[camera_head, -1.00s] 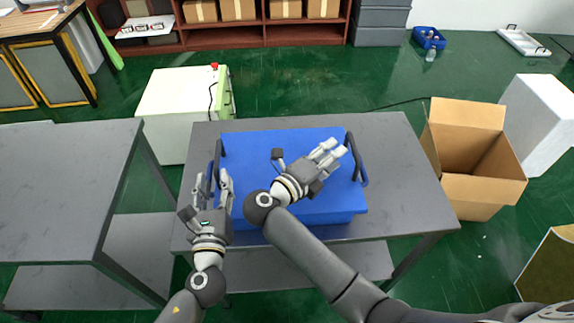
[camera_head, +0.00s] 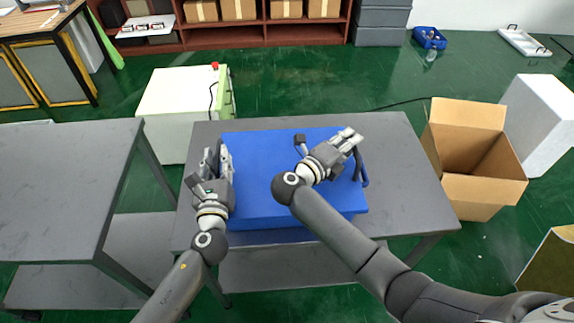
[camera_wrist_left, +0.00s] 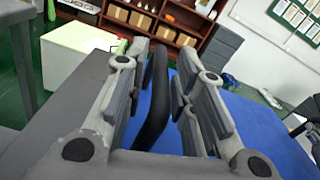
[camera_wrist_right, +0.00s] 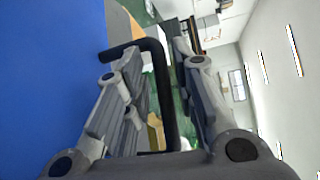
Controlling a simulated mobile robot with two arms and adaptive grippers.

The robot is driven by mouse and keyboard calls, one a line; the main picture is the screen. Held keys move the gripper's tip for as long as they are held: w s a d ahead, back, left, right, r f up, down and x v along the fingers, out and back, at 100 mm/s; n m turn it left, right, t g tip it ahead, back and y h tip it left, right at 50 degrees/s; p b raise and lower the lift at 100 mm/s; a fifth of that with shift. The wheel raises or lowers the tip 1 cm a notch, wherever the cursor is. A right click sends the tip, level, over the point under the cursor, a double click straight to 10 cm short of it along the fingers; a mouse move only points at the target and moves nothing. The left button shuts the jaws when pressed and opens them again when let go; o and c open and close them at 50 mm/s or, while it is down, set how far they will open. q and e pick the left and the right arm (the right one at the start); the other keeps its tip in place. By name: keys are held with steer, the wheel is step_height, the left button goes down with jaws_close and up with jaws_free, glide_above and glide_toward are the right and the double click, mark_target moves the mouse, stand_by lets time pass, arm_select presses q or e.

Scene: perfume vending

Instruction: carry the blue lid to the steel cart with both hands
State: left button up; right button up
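The blue lid (camera_head: 268,160) lies flat on a grey table with a lower shelf. It has a dark handle at each side. My left gripper (camera_head: 216,158) is at the left handle; in the left wrist view this handle (camera_wrist_left: 155,95) stands between the two open fingers, with gaps beside it. My right gripper (camera_head: 348,140) is at the right handle (camera_head: 361,165). In the right wrist view the handle (camera_wrist_right: 163,85) lies between the open fingers. A grey cart-like table (camera_head: 60,190) with a lower shelf stands at the left; it may be the steel cart.
The grey table (camera_head: 405,160) under the lid has bare top to the right. An open cardboard box (camera_head: 470,165) stands to its right. A white cabinet (camera_head: 175,105) stands behind left. The left grey table's top is clear, with a narrow floor gap between the tables.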

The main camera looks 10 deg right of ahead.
arm_select(q)
jaws_close()
arm_select(e)
jaws_close()
arm_select(q)
steer(key=shift+f, duration=0.1)
steer(key=shift+r, duration=0.2)
arm_select(e)
steer(key=shift+r, duration=0.2)
